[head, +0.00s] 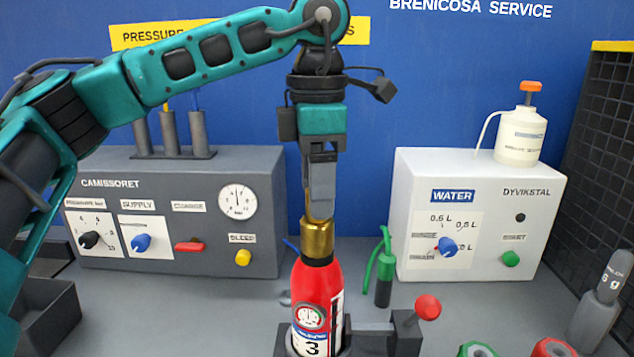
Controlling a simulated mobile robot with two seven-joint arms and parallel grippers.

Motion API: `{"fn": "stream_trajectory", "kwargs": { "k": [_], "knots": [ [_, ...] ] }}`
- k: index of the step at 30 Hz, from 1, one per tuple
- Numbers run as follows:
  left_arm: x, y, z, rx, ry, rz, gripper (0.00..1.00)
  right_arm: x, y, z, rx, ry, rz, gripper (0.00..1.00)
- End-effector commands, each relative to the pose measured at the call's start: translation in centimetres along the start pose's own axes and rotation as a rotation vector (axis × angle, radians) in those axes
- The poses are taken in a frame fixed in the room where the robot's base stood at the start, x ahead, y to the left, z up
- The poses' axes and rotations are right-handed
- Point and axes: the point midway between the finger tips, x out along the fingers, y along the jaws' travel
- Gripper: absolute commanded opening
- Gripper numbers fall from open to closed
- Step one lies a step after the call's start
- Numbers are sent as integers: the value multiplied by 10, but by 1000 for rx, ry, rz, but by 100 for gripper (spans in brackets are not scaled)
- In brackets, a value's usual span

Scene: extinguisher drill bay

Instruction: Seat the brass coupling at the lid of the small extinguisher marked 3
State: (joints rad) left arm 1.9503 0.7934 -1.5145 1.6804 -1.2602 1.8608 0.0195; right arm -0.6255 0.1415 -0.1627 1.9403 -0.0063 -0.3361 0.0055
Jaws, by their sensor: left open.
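The small red extinguisher marked 3 (318,290) stands upright in a dark holder (345,345) at the bottom centre. The brass coupling (317,240) is upright at its top, over the dark collar, and looks in line with it. I cannot tell whether it is fully down on the lid. My left gripper (319,217) points straight down just above the coupling, with its jaws open and its fingertips at the coupling's upper end. The finger gap is seen nearly edge-on. My right gripper is out of view.
A grey CAMISSORET panel (125,262) stands at the left, and a white WATER box (420,200) with a pump bottle (521,135) stands at the right. A red-knobbed lever (428,307) is right beside the holder. Red and green round items (553,348) lie at the bottom right.

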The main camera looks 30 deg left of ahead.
Motion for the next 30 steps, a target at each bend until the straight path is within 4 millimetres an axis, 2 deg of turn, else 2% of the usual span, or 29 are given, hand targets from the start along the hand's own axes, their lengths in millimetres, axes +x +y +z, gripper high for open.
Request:
{"fn": "stream_trajectory", "kwargs": {
  "k": [5,11,15,18,24,30],
  "knots": [
    [-14,0,1,0,-2,2,63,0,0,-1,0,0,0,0],
    [-57,0,1,0,-4,1,63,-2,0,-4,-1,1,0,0],
    [-94,0,0,0,-3,4,63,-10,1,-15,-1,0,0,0],
    [-112,0,0,-1,-2,3,63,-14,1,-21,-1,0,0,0],
    [-126,0,0,0,-1,2,63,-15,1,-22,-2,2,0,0],
    [-129,0,0,1,-1,0,63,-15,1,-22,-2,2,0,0]
  ]
}}
